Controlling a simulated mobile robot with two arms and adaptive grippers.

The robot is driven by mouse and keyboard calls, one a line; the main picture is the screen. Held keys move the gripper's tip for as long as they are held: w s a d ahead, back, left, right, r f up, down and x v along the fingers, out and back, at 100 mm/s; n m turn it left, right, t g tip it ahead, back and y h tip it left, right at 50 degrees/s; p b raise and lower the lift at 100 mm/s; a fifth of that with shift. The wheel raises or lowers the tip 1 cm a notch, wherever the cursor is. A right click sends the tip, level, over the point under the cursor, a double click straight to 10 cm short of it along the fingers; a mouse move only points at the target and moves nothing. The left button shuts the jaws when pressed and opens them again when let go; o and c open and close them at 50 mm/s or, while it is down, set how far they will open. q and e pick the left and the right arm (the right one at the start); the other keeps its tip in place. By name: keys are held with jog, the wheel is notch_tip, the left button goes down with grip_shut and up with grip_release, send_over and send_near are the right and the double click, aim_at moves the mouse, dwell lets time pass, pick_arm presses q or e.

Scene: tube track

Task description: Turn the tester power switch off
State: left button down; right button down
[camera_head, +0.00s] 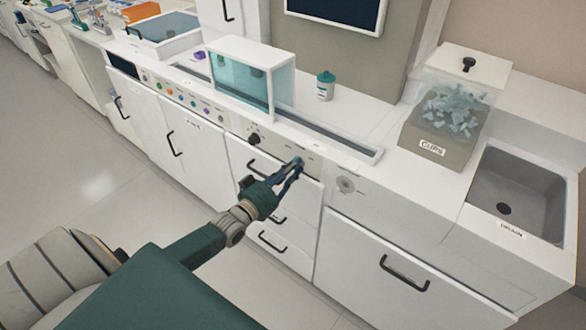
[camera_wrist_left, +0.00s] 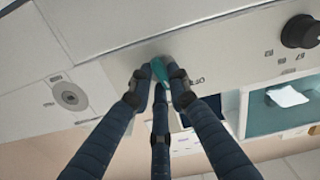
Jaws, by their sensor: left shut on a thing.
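The tester power switch is a small teal lever (camera_wrist_left: 158,70) on the white front panel, seen in the left wrist view between my fingertips. Printed lettering that seems to read OFF stands beside it, partly covered by a finger. My left gripper (camera_head: 297,165) reaches the panel below the countertop and is shut on the lever; it also shows in the left wrist view (camera_wrist_left: 160,78). In the head view the fingers hide the lever. Which way the lever is set cannot be told. My right gripper is not in view.
A black knob (camera_head: 254,139) is on the same panel, left of my gripper. A round grey fitting (camera_head: 345,185) is to the right. Above stand a glass-fronted box (camera_head: 240,80), a bottle (camera_head: 325,86), a CLIPS bin (camera_head: 425,147) and a sink (camera_head: 515,190). Drawer handles lie below.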

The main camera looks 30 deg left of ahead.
pick_arm(q)
jog(key=n, duration=0.6)
jog(key=shift+a+b, duration=0.1)
jog(key=shift+b, duration=0.25)
jog(key=shift+n, duration=0.3)
jog(key=c, duration=1.6)
grip_release()
jog(key=shift+c, duration=0.2)
jog(key=s+a, duration=0.1)
jog(key=s, duration=1.1)
